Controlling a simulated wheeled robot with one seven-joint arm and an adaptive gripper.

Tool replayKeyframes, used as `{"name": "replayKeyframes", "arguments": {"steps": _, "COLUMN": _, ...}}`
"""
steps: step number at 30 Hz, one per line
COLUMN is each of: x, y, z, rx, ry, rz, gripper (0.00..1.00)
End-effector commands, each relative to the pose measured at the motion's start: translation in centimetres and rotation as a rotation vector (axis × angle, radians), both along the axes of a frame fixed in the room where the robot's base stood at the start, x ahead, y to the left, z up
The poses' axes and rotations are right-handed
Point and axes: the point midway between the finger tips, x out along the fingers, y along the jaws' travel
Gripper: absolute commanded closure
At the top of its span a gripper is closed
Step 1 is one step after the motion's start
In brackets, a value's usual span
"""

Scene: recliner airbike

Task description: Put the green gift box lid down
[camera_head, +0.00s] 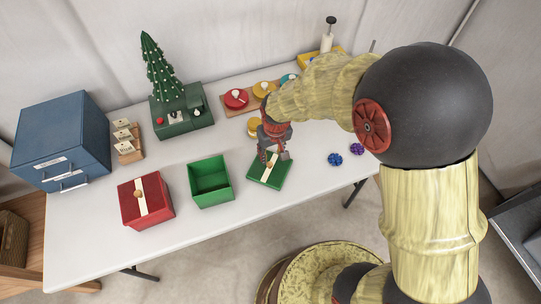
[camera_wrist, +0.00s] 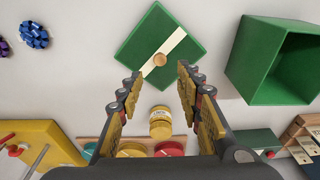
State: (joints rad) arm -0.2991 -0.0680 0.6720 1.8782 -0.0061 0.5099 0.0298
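The green gift box lid (camera_head: 284,174) has a cream ribbon strip and lies on the white table to the right of the open green box (camera_head: 212,200). In the wrist view the lid (camera_wrist: 185,57) shows a round knob (camera_wrist: 160,59) on its ribbon, just beyond my fingertips. My gripper (camera_head: 271,156) is above the lid in the head view and hides part of it. In the wrist view my gripper (camera_wrist: 159,80) has its fingers spread apart with nothing between them. The green box (camera_wrist: 240,65) is empty and stands apart from the lid.
A red gift box (camera_head: 128,207) stands left of the green box. Two bows, one blue (camera_head: 335,159) and one purple (camera_head: 357,148), lie to the right. Behind are a small Christmas tree (camera_head: 160,68), a blue drawer cabinet (camera_head: 62,135) and a yellow jar (camera_wrist: 160,122).

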Motion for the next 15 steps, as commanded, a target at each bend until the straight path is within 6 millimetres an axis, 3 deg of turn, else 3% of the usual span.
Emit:
{"name": "replayKeyframes", "arguments": {"steps": 4, "x": -0.3, "y": -0.1, "z": 2.3, "rx": 0.001, "ry": -0.002, "rz": 0.000, "gripper": 0.64}}
{"name": "replayKeyframes", "arguments": {"steps": 15, "x": -0.5, "y": -0.5, "z": 4.2, "rx": 0.003, "ry": -0.011, "rz": -0.006, "gripper": 0.64}}
